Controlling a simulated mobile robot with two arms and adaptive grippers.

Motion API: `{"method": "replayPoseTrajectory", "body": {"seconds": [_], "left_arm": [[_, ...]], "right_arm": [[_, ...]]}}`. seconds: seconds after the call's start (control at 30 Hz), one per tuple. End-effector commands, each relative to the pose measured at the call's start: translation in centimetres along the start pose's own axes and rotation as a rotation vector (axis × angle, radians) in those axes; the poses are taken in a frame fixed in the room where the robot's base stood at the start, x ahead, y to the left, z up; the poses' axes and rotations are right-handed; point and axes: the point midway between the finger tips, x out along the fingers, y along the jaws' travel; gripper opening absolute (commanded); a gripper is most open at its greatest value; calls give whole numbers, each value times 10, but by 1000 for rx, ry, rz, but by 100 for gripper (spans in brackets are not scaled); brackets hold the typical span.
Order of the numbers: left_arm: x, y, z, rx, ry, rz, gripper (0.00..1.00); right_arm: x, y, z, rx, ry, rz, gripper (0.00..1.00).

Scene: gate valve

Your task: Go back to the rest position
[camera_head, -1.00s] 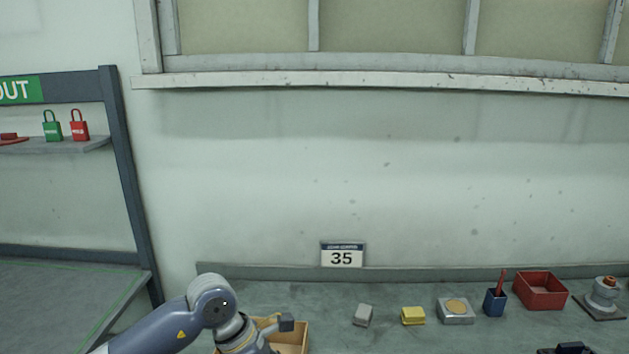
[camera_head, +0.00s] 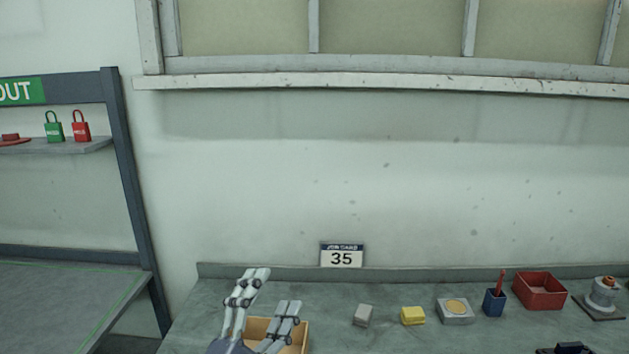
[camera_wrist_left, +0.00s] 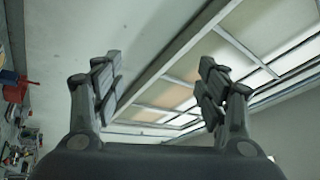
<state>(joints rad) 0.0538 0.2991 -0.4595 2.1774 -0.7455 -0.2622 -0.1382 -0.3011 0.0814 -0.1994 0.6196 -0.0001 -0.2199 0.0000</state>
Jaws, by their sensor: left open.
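My left gripper (camera_head: 271,291) is in the bottom left of the head view, with its two fingers spread apart and pointing up. It is open and nothing shows between the fingers. It stands in front of a tan box (camera_head: 302,338) on the bench and hides part of it. In the left wrist view the open fingers of the gripper (camera_wrist_left: 160,85) frame the wall and the window. My right gripper is in neither view.
The grey bench (camera_head: 400,340) holds a grey block (camera_head: 363,315), a yellow block (camera_head: 413,316), a blue cup (camera_head: 494,302), a red bin (camera_head: 540,291) and a grey fitting (camera_head: 604,294). A card marked 35 (camera_head: 342,255) stands at its back. A lockout shelf (camera_head: 75,147) is at left.

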Motion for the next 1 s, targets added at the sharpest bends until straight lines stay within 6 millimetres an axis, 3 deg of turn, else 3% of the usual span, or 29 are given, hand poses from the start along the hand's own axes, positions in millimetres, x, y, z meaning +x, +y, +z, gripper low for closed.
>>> {"method": "replayPoseTrajectory", "body": {"seconds": [0.03,0.1,0.2,0.33,0.5,0.8,0.83,1.0], "left_arm": [[-15,9,28,-88,-125,30,67],[-40,25,66,-209,-304,76,67],[-88,55,111,-371,-557,159,67],[-168,99,145,-561,-873,286,67],[-265,140,149,-736,-1191,447,67],[-388,168,112,-910,-1559,680,67],[-399,169,107,-924,-1591,703,67],[-400,213,134,-912,-1593,709,67]], "right_arm": [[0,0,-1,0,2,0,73],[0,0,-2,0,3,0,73],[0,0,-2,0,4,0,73],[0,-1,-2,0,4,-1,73],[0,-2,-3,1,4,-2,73],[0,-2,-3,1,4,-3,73],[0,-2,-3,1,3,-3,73],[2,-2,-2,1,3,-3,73]]}}
